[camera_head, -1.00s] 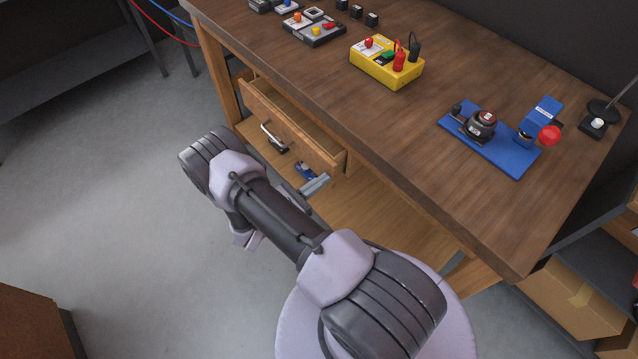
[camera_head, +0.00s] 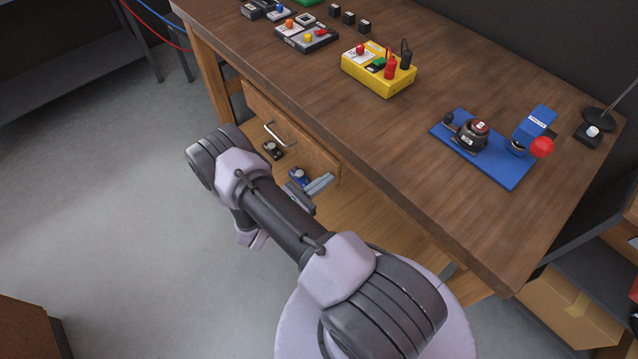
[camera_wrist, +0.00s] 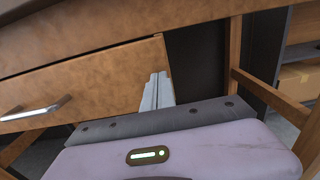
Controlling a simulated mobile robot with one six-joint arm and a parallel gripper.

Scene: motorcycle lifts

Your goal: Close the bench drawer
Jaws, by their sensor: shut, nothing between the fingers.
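The bench drawer (camera_head: 300,143) is a wooden front with a metal bar handle (camera_head: 277,134), under the brown bench top (camera_head: 430,165). Its inside does not show, and its front sits close below the bench edge. I cannot tell whether it is fully flush. In the wrist view the drawer front (camera_wrist: 100,85) fills the left and middle, with the handle (camera_wrist: 35,110) at far left. My gripper (camera_head: 320,184) is shut and empty at the drawer's right end. In the wrist view its fingers (camera_wrist: 157,90) overlap the front's right end; contact is hard to judge.
On the bench top stand a yellow box (camera_head: 380,70) with plugs and a blue plate (camera_head: 480,150) with a dark part. A lower wooden shelf (camera_head: 375,215) under the drawer holds small items. Grey floor (camera_head: 90,200) is free at left.

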